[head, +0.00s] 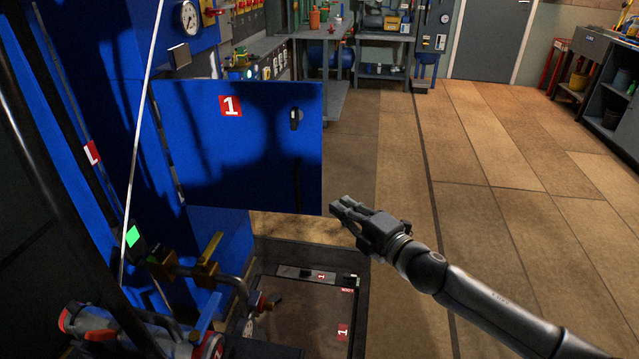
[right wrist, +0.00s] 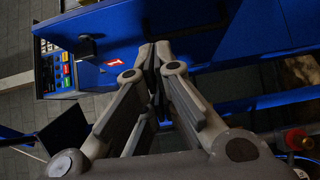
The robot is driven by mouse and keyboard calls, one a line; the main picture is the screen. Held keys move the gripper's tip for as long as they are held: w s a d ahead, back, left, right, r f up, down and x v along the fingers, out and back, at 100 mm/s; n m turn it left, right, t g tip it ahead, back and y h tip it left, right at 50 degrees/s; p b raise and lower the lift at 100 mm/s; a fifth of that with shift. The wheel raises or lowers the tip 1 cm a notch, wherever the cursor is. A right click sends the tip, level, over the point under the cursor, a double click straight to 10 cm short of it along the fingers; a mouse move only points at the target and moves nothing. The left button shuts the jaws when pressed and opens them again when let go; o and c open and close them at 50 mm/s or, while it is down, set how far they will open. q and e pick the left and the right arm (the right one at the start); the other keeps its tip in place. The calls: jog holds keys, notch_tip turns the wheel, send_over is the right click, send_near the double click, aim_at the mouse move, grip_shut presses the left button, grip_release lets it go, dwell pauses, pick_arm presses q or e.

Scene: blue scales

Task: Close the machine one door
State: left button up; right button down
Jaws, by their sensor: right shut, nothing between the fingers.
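The machine one door (head: 260,165) is a blue panel with a red "1" label (head: 231,106) and a dark handle (head: 295,119) near its right edge. It stands open, swung out to the right from the blue machine (head: 225,235). My right gripper (head: 338,207) is shut and empty, just right of the door's lower right corner. In the right wrist view the shut fingertips (right wrist: 158,52) point at blue surface, with the "1" label and handle to their left. I cannot tell whether they touch the door. My left gripper is not in view.
A low dark tray (head: 300,310) with "1" labels lies below the door. A pipe with yellow valves (head: 205,272) stands left of it. Workbenches (head: 280,45) line the back. The wooden floor at the right (head: 520,200) is clear.

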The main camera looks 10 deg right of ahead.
send_near(306, 167)
jog(key=w+a, duration=0.3)
jog(key=shift+w+d+b, duration=0.3)
jog(key=shift+w+d, duration=0.15)
jog(key=shift+w, duration=0.15)
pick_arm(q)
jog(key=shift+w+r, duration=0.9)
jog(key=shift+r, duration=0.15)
